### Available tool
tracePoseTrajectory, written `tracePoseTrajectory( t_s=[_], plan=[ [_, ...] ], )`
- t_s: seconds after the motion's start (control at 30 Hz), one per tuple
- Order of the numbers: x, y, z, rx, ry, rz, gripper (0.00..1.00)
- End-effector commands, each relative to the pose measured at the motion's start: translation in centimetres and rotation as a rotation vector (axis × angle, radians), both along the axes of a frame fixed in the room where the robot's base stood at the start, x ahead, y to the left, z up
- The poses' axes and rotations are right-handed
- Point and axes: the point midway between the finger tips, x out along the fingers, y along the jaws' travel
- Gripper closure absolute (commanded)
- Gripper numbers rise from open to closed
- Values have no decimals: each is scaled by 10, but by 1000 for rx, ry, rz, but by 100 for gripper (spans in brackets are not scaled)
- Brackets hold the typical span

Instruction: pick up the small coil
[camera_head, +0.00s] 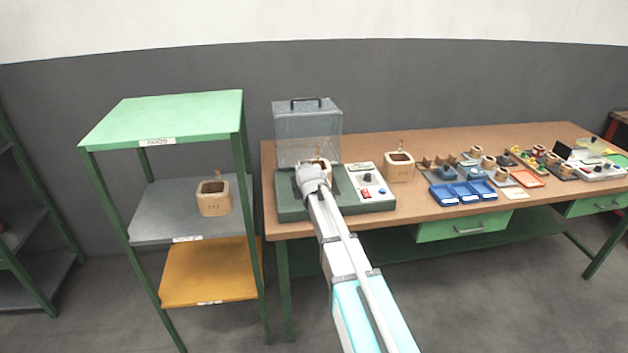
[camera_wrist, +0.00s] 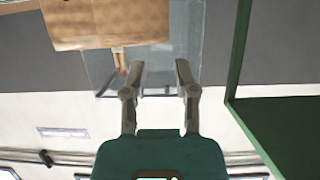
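Three tan box-shaped coils with upright leads show in the head view. One coil (camera_head: 322,165) is at the green tester, mostly hidden by my gripper (camera_head: 310,172). One coil (camera_head: 399,168) stands on the table right of the tester. One coil (camera_head: 214,198) stands on the grey middle shelf. They look alike in size, so I cannot tell which is the small coil. In the wrist view my gripper (camera_wrist: 158,68) is open, with nothing between its fingers. A tan coil (camera_wrist: 105,22) appears upside down at the top of that view, with its lead beyond the fingertips.
The green tester (camera_head: 292,207) has a raised clear cover (camera_head: 308,130) and a control panel (camera_head: 367,188). Blue bins (camera_head: 462,192) and several small parts fill the table's right side. A shelf rack (camera_head: 165,120) stands left of the table (camera_head: 430,205).

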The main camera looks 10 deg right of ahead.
Motion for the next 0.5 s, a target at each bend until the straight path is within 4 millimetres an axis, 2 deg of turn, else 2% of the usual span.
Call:
tracePoseTrajectory(
  t_s=[0.03,0.13,0.5],
  plan=[
    [8,0,-4,0,0,0,63],
    [14,0,-6,0,0,0,63],
    [16,1,-6,-1,0,1,63]
  ],
)
